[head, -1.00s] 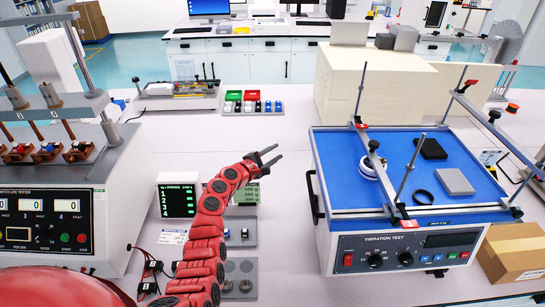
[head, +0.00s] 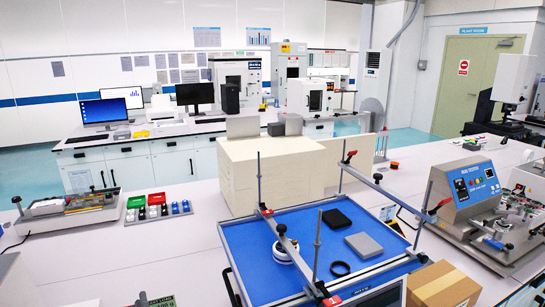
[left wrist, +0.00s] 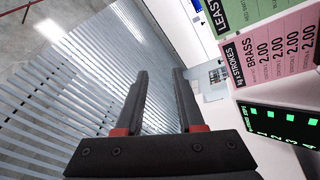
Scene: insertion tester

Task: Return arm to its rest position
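My left gripper (left wrist: 160,72) shows in the left wrist view, with two dark fingers apart and nothing between them. Its fingers point towards a pale striped surface and the floor. In the head view the left arm is not clearly visible; a small dark shape at the bottom edge, beside a display, is too cut off to name. My right gripper is in neither view.
The vibration tester's blue plate (head: 245,245) carries a black block (head: 336,219), a grey block (head: 363,245) and a black ring (head: 340,268). A cardboard box (head: 442,287) and a rub tester (head: 468,185) are right. A green display (left wrist: 282,130) and pink card (left wrist: 270,60) are near the left wrist.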

